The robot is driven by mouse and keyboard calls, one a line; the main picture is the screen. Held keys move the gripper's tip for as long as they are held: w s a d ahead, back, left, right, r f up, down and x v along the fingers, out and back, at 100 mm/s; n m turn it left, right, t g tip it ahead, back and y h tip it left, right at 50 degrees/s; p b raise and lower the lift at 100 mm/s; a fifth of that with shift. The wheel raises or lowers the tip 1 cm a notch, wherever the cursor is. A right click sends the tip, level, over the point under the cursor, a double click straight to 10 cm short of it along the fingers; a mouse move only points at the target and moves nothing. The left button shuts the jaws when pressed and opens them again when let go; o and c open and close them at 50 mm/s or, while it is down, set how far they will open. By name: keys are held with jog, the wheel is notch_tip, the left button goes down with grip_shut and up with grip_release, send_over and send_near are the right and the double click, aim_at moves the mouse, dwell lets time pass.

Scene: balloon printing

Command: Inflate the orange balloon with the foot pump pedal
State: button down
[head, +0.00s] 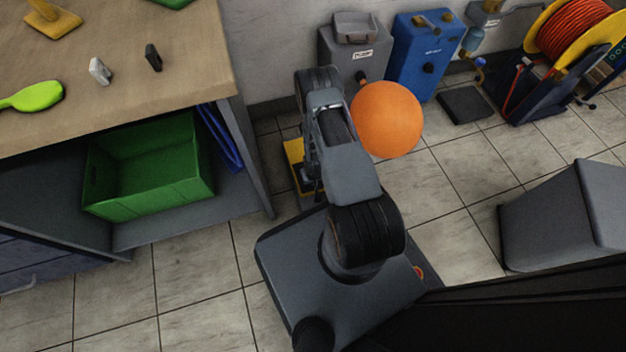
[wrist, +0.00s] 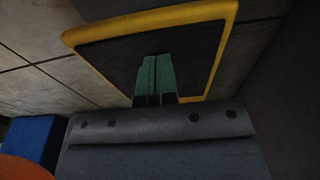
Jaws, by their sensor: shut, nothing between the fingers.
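The orange balloon (head: 387,120) is round and swollen in the head view, just right of my arm, in front of a grey canister. An orange edge at the lower left of the wrist view (wrist: 20,168) looks like the balloon. The foot pump pedal (head: 293,152), with its yellow rim, is mostly hidden behind my arm in the head view. In the wrist view the pedal (wrist: 205,45) shows a black face inside the yellow rim. My gripper (wrist: 154,60) has its green fingers shut and empty over the pedal's face. I cannot tell whether the fingertips touch it.
A grey canister (head: 352,62) and a blue one (head: 424,55) stand by the wall. An orange hose reel (head: 577,35) is at far right. The workbench (head: 190,55) with a green crate (head: 150,195) is at left. Tiled floor (head: 455,215) is clear right of my arm.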

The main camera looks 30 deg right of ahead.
jog(key=s+r+p, duration=0.4)
jog(key=r+p, duration=0.2)
jog(key=r, duration=0.6)
jog(key=shift+a, duration=0.4)
jog(key=w+a+r+p, duration=0.15)
jog(key=r+p, duration=0.45)
jog(key=r, duration=0.9)
jog(key=w+r+n+t+p, duration=0.1)
jog(key=w+r+p, duration=0.35)
jog(key=r, duration=1.05)
jog(key=w+a+r+p, duration=0.1)
jog(key=r+p, duration=0.7)
jog(key=r, duration=0.7)
jog(key=s+a+r+p, duration=0.1)
jog(key=s+r+p, duration=0.3)
jog(key=r, duration=0.7)
jog(key=s+a+r+p, duration=0.2)
jog(key=s+r+p, duration=0.2)
jog(key=r, duration=0.7)
jog(key=s+a+r+n+t+p, duration=0.1)
jog(key=s+r+p, duration=0.3)
jog(key=r, duration=0.8)
jog(key=a+p, duration=0.1)
jog(key=p, duration=0.1)
jog(key=shift+s+a+p, duration=0.15)
jog(key=shift+p, duration=0.2)
jog(key=shift+r, duration=0.1)
